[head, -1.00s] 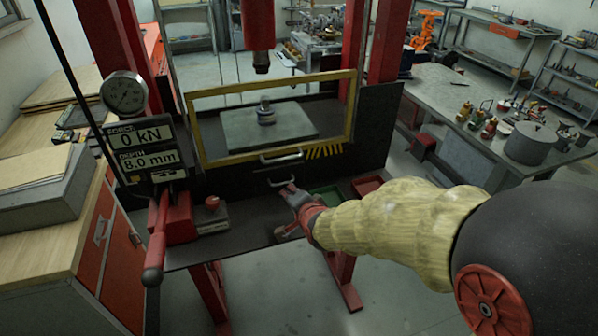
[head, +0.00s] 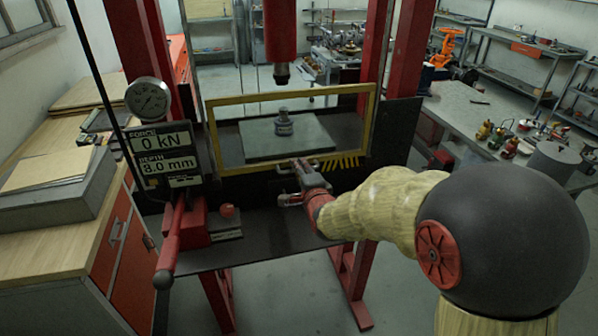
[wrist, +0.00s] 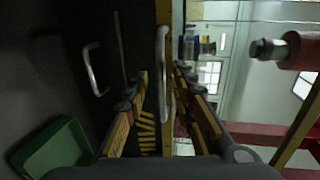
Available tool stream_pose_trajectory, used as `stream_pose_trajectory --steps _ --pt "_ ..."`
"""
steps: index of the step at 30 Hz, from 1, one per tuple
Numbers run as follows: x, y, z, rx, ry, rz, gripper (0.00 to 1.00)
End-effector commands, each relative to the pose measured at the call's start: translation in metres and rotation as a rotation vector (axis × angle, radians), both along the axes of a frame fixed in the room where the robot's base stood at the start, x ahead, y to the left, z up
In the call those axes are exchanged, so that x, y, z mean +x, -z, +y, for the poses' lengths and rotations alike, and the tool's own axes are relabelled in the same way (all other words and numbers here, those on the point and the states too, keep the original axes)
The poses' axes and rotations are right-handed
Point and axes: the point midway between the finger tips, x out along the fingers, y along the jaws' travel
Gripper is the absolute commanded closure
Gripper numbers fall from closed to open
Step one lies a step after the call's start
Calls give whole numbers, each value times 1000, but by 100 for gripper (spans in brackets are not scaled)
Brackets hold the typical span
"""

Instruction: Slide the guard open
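The guard (head: 290,94) is a see-through panel in a yellow frame at the front of the press, in its lowered place. Its metal bar handle (wrist: 163,62) is at the lower edge of the guard. My gripper (head: 303,166) is at this handle and partly hides it in the head view. In the wrist view my gripper (wrist: 160,85) is open, with one finger on each side of the handle. The fingers look apart from the bar. Black and yellow stripes (wrist: 145,130) mark the panel beside the handle.
A second bar handle (wrist: 93,68) sits on the dark panel below the guard. A green bin (wrist: 52,148) is nearby. A red lever (head: 172,240) and a gauge with display (head: 160,148) stand left. A metal part (head: 284,124) rests on the plate behind the guard.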

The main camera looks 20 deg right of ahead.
Motion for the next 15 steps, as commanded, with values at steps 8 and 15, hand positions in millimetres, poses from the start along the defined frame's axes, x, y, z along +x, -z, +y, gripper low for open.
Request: stream_pose_trajectory --steps 8,15 --pt "6 1 0 0 0 0 75" --pt "6 1 0 0 0 0 82"
